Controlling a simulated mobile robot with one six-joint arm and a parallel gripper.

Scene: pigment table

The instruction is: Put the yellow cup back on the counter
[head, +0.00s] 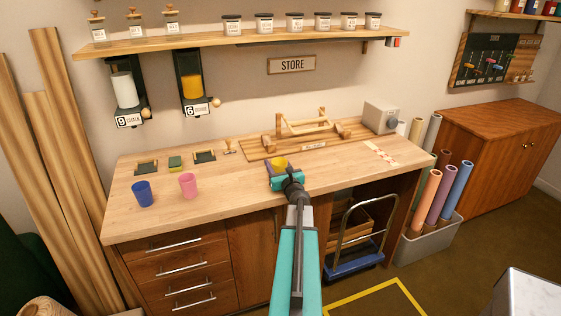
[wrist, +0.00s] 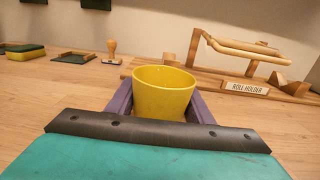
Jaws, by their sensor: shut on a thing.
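The yellow cup (head: 280,163) is upright between the fingers of my gripper (head: 276,168), near the middle of the wooden counter (head: 225,190). In the wrist view the yellow cup (wrist: 163,92) sits between two purple-grey fingers, and my gripper (wrist: 160,110) is shut on it. The cup's lower part is hidden behind the gripper body. The cup is over the counter top; I cannot tell whether its base touches the wood.
A blue cup (head: 144,194) and a pink cup (head: 188,185) stand on the counter to the left. The roll holder (head: 305,140) lies behind the gripper. A stamp (head: 229,146) and pads stand at the back left. Bare counter lies between the pink cup and my gripper.

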